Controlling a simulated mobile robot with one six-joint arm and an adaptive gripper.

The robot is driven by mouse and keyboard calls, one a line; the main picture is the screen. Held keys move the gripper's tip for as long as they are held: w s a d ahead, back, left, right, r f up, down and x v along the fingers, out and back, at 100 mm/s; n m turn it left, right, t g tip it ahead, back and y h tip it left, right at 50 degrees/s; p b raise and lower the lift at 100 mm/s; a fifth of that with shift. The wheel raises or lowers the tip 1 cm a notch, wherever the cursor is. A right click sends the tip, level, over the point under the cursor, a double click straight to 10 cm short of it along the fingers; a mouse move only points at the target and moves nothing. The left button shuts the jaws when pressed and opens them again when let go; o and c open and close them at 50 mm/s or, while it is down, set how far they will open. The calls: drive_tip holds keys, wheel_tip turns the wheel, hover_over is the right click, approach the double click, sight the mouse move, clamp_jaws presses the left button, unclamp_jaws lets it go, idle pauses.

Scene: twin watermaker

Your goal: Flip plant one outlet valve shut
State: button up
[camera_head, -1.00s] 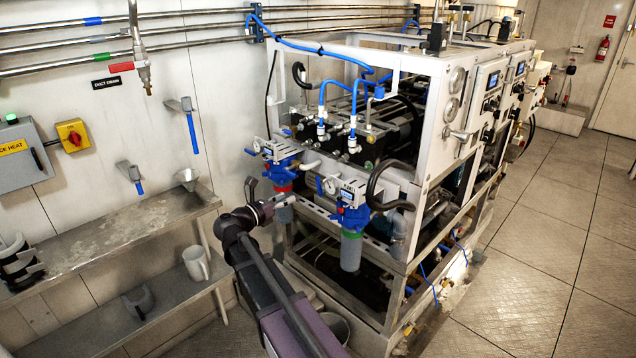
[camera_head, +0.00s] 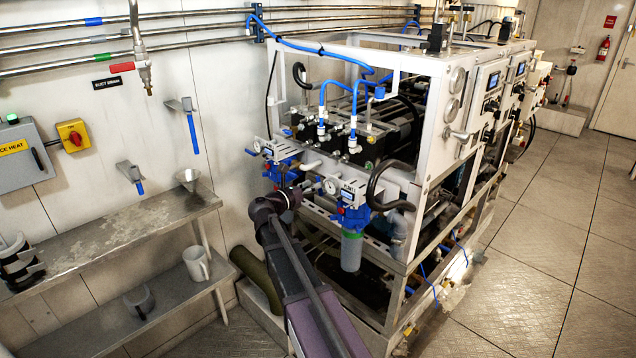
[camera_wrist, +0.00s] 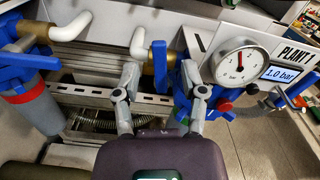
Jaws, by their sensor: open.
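In the wrist view, a blue lever (camera_wrist: 160,67) hangs downward from a brass valve body (camera_wrist: 145,57) on a white elbow pipe. It is left of the pressure gauge (camera_wrist: 240,60) and the "PLANT 1" panel (camera_wrist: 294,54), whose display reads 1.0 bar. My gripper (camera_wrist: 159,94) is open, with one finger on each side of the lever's lower end. I cannot tell whether either finger touches it. In the head view, the plant one filter unit (camera_head: 351,190) is just right of my wrist, and my arm hides the fingers and the lever.
Another blue lever (camera_wrist: 48,31) and a grey filter housing (camera_wrist: 32,105) with a red ring are at the left in the wrist view. A red knob (camera_wrist: 224,106) is close to my right finger. In the head view, a steel shelf (camera_head: 120,232) with a mug (camera_head: 196,264) stands left; open floor lies right.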

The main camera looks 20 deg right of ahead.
sight(318, 181)
drive_tip(key=shift+x, duration=1.65)
clamp_jaws()
